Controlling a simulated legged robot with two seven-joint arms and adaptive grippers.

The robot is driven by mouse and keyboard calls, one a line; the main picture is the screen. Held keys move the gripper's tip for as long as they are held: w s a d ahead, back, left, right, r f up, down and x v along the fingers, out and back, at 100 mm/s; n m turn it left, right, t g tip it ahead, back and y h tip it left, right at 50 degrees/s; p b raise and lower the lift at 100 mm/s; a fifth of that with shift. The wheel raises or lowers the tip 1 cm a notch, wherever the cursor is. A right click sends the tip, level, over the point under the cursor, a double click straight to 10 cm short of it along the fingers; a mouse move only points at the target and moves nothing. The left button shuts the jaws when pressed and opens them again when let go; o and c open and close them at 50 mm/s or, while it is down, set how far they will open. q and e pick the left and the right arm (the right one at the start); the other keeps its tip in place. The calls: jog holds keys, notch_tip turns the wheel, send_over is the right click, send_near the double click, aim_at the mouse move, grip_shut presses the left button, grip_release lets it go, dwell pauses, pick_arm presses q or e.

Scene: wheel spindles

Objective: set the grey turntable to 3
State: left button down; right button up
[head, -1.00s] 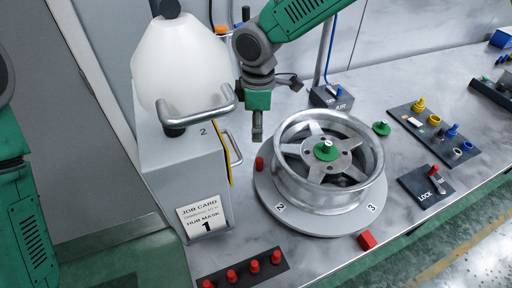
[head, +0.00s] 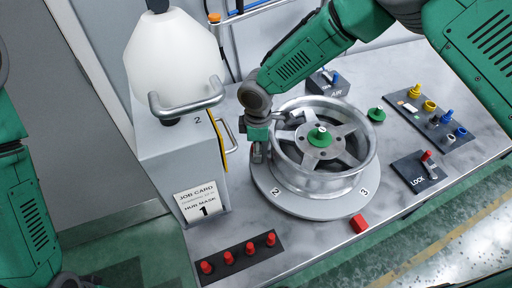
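The grey turntable (head: 300,205) lies flat on the bench, with a silver wheel (head: 318,180) on it. Its rim shows a 2 at front left and a 3 at front right. A red block (head: 359,223) sits on the bench beside the rim, nearer the 3. My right gripper (head: 258,155) points down at the turntable's left edge, beside the wheel. The turntable's red peg is hidden behind it; I cannot tell whether the fingers hold it. My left arm shows at the left edge, but its gripper is out of view.
A grey cabinet (head: 170,165) with a white container (head: 172,62) stands close left of my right gripper. A LOCK switch (head: 428,165) and a panel of coloured plugs (head: 436,115) are at right. Several red pegs (head: 238,257) stand in front.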

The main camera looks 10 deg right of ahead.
jog(key=shift+a, duration=0.15)
jog(key=c, duration=0.5)
jog(key=shift+a, duration=0.2)
grip_shut()
jog(key=shift+a, duration=0.15)
jog(key=w+d+m+b, duration=0.1)
jog(key=w+m+b, duration=0.1)
jog(key=w, duration=0.1)
jog(key=w+d+m+b, duration=0.1)
jog(key=w+m, duration=0.1)
jog(key=shift+w+d, duration=0.25)
jog(key=shift+d, duration=0.05)
jog(key=shift+w+d+b, duration=0.1)
jog(key=shift+w+b, duration=0.1)
jog(key=shift+b, duration=0.1)
jog(key=shift+r, duration=0.2)
